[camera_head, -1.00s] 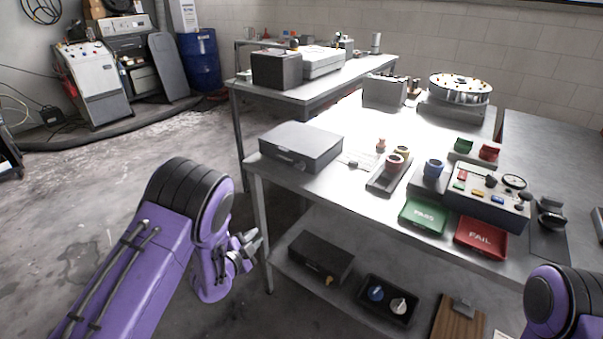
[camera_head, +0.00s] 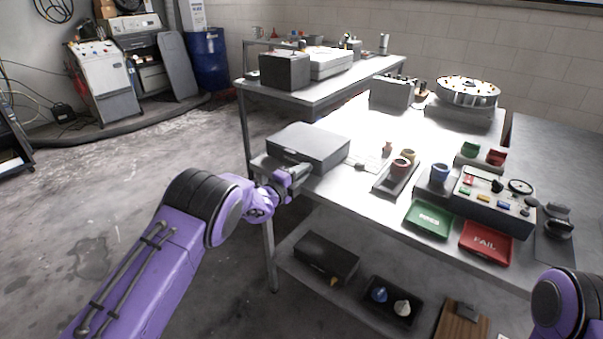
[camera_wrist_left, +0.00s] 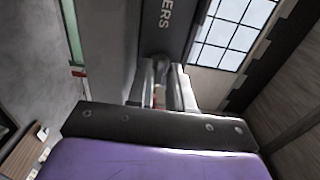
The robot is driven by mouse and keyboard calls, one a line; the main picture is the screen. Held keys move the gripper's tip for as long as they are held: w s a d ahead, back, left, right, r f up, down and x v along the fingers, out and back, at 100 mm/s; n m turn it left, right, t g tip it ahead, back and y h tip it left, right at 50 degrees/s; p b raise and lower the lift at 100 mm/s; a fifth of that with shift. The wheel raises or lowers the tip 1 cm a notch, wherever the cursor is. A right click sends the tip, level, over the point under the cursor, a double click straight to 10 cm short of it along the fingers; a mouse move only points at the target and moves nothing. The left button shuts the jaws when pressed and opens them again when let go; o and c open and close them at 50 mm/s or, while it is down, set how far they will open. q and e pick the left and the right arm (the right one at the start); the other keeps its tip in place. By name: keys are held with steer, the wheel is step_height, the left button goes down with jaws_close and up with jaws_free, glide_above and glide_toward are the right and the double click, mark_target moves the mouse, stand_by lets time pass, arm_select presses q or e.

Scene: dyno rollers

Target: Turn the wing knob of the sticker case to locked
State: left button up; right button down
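The sticker case (camera_head: 309,146) is a flat grey box at the left front corner of the workbench. In the left wrist view its dark face (camera_wrist_left: 168,30) fills the top middle and carries the letters "ERS". My left gripper (camera_head: 298,176) is at the case's front side, close to its lower edge. In the wrist view the two fingers (camera_wrist_left: 162,84) stand apart and point at that face. My right gripper is out of view; only part of the right arm shows.
The green pass tray (camera_head: 428,220) and red fail tray (camera_head: 486,243) lie at the bench's front edge, beside a control box (camera_head: 494,203). A dark box (camera_head: 326,258) and a black tray (camera_head: 392,303) are on the lower shelf. Open floor lies left of the bench.

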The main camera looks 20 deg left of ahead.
arm_select(q)
steer(key=shift+c, duration=0.3)
jaws_close()
steer(key=shift+n, duration=0.3)
steer(key=n+b, duration=0.1)
steer(key=n, duration=0.1)
steer(key=shift+f+n, duration=0.1)
steer(key=shift+n, duration=0.3)
steer(key=n, duration=0.4)
steer(key=shift+b, duration=0.35)
steer(key=n, duration=0.5)
steer(key=shift+n, duration=0.4)
steer(key=n, duration=0.4)
steer(key=shift+n, duration=0.3)
steer(key=shift+p, duration=0.3)
